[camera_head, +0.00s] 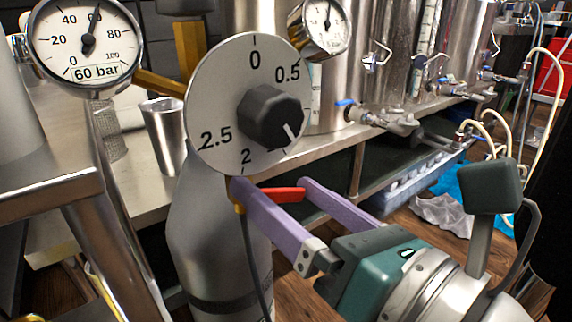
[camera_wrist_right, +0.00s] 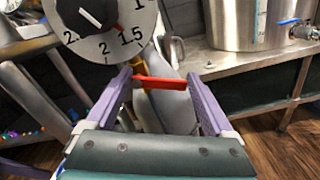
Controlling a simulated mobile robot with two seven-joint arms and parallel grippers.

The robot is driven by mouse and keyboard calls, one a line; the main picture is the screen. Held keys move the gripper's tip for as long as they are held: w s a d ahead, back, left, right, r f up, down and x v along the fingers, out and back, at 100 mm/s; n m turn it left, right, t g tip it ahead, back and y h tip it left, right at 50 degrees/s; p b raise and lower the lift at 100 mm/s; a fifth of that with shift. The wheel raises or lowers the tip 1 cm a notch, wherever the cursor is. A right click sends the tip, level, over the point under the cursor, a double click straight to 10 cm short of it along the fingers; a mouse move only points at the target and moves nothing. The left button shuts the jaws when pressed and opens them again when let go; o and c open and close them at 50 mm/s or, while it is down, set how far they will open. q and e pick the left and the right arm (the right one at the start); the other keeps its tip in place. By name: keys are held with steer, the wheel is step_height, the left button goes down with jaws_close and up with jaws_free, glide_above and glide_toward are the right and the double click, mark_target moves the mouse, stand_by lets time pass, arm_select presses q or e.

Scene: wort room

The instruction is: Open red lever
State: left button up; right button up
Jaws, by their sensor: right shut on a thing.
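The red lever (camera_head: 285,194) is a short flat handle below the round grey dial (camera_head: 220,100), near the grey cylinder (camera_head: 212,225). My right gripper (camera_head: 273,186) has its two purple fingers wide apart, one on each side of the lever. In the right wrist view the red lever (camera_wrist_right: 170,83) spans the gap between the fingers, its ends at the finger inner faces, so the gripper is shut on it lengthwise. The lever's left end is partly hidden by a finger in the head view. My left gripper is not in view.
A pressure gauge (camera_head: 85,42) marked 60 bar stands at upper left, and a smaller gauge (camera_head: 322,25) is behind the dial. A steel cup (camera_head: 164,136) stands on the metal bench. Steel tanks with blue-handled taps line the back. A black cable hangs beside the cylinder.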

steer(key=shift+s+a+f+m, duration=0.2)
steer(key=shift+f+m, duration=0.15)
steer(key=shift+m, duration=1.5)
steer(key=shift+s+a+f+m, duration=0.1)
steer(key=shift+a+f+m, duration=0.2)
steer(key=shift+m, duration=1.6)
steer(key=shift+s+a+f+m, duration=0.15)
steer(key=shift+f+m, duration=0.25)
steer(key=shift+m, duration=1.45)
steer(key=o, duration=1.1)
